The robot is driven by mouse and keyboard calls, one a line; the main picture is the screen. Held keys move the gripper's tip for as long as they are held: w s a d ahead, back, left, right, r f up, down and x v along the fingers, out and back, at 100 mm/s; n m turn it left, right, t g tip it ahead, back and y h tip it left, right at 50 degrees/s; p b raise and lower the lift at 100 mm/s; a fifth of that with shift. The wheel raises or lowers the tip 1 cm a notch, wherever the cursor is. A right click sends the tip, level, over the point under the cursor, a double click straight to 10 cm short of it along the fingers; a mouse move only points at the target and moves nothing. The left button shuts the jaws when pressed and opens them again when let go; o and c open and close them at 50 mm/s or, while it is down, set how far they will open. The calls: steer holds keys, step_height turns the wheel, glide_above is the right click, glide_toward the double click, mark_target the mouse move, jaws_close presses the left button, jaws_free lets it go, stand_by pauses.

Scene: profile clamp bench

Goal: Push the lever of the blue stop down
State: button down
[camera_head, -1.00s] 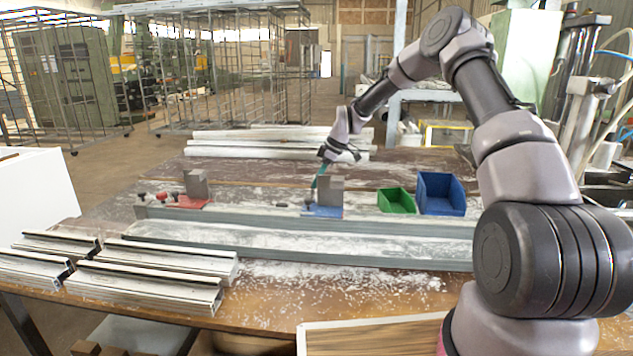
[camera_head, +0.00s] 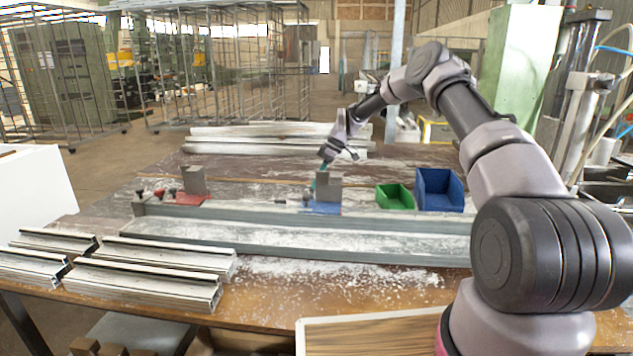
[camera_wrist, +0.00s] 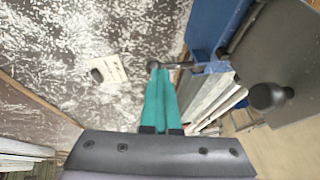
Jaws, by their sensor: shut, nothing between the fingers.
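The blue stop (camera_head: 324,208) stands at the rail on the bench, with a grey block (camera_head: 329,188) on its blue base. My gripper (camera_head: 315,186) is at this stop, pointing down, with its teal fingers partly against the grey block in the picture. In the wrist view the fingers (camera_wrist: 155,70) are together and empty. Their tips meet a thin lever rod with a dark knob (camera_wrist: 152,66) beside the blue base (camera_wrist: 212,22). Whether they touch it is unclear. The lever's angle is too small to judge in the head view.
A red stop (camera_head: 188,199) with a similar grey block stands farther left. A green bin (camera_head: 395,197) and a blue bin (camera_head: 439,191) stand right of the blue stop. Metal profiles (camera_head: 150,275) lie at the front left. Another dark knob (camera_wrist: 268,96) shows in the wrist view.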

steer(key=shift+f, duration=0.1)
stand_by(0.3)
steer(key=v, duration=1.1)
